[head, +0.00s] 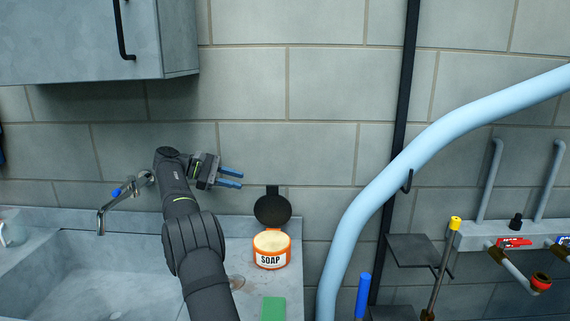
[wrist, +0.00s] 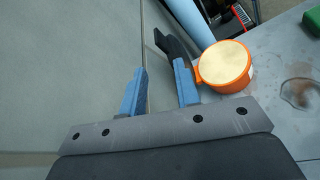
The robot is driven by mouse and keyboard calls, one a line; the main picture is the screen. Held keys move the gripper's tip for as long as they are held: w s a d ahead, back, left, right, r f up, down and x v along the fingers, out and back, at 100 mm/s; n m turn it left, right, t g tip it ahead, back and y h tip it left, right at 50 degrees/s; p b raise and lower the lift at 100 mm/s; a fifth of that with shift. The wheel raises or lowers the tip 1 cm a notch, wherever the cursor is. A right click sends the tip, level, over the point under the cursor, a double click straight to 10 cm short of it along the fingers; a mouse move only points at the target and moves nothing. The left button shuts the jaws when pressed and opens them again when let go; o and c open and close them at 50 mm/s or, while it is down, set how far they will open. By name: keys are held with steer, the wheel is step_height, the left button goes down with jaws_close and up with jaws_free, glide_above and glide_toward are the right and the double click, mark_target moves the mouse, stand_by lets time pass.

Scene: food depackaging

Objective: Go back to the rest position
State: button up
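My gripper (head: 231,178) is in the air in front of the tiled wall, above and left of an orange soap tub in the head view. Its two blue fingers are apart with nothing between them, as the wrist view (wrist: 161,92) also shows. The orange tub (head: 271,259) labelled SOAP stands on the counter, full of pale content. Its dark lid (head: 272,210) is raised behind it. In the wrist view the tub (wrist: 224,68) is just right of the right finger; whether they touch cannot be told there, but the head view shows them apart.
A green block (head: 273,309) lies on the counter in front of the tub. A sink (head: 75,275) with a metal tap (head: 112,207) is at left, under a wall cabinet (head: 80,40). A thick light-blue pipe (head: 400,175) rises at right. The wall area above the tub is clear.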

mark_target(278, 195)
steer(key=x, duration=1.4)
steer(key=shift+d+f, duration=0.3)
steer(key=shift+o, duration=0.2)
